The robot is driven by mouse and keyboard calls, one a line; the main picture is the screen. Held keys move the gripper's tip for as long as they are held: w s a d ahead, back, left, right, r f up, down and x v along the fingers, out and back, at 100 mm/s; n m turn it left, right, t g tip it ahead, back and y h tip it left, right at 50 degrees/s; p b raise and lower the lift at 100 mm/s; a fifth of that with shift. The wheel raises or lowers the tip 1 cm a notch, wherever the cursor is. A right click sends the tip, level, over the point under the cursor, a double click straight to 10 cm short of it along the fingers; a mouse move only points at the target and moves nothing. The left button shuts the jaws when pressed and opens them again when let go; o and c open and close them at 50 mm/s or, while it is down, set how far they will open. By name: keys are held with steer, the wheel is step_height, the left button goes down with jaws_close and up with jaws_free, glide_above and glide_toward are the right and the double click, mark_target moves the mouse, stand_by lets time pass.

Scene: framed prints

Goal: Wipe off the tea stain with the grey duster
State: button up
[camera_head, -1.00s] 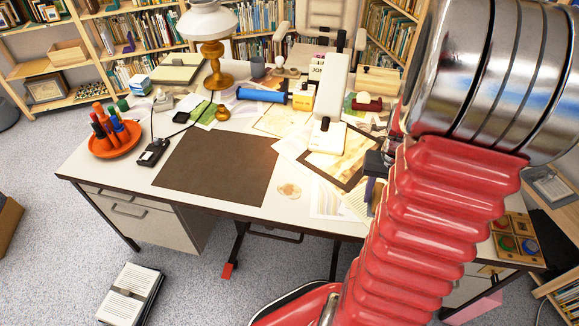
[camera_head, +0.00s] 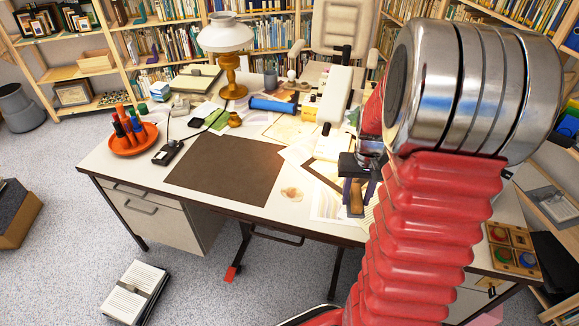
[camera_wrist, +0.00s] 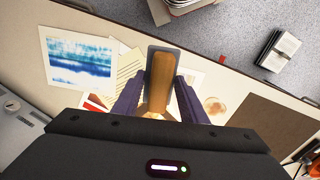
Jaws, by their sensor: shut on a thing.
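The tea stain (camera_head: 292,194) is a pale brown blotch on the white desk top, right of the dark brown desk mat. It also shows in the wrist view (camera_wrist: 214,104), right of my gripper. My gripper (camera_head: 355,194) is shut on the grey duster (camera_wrist: 160,78), which has a wooden grip and a grey body, mostly hidden under the grip. In the wrist view the dark fingers (camera_wrist: 158,98) sit on both sides of the wood. In the head view the duster is right of the stain, over the desk's front right part, apparently above the surface.
The dark mat (camera_head: 225,170) lies flat on the desk. A blue-and-white print (camera_wrist: 78,60) and loose papers lie near the duster. A white upright device (camera_head: 335,105), a lamp (camera_head: 233,75) and an orange tray of pens (camera_head: 128,140) stand farther back and left.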

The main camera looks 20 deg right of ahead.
steer(key=w+a+r+n, duration=0.1)
steer(key=w+a+n, duration=0.2)
steer(key=w+a, duration=0.6)
steer(key=w+a+r+n, duration=0.1)
steer(key=w+a+n, duration=0.1)
steer(key=w+a, duration=0.7)
steer(key=a, duration=0.8)
steer(key=shift+r+n, duration=0.4)
steer(key=shift+s, duration=0.1)
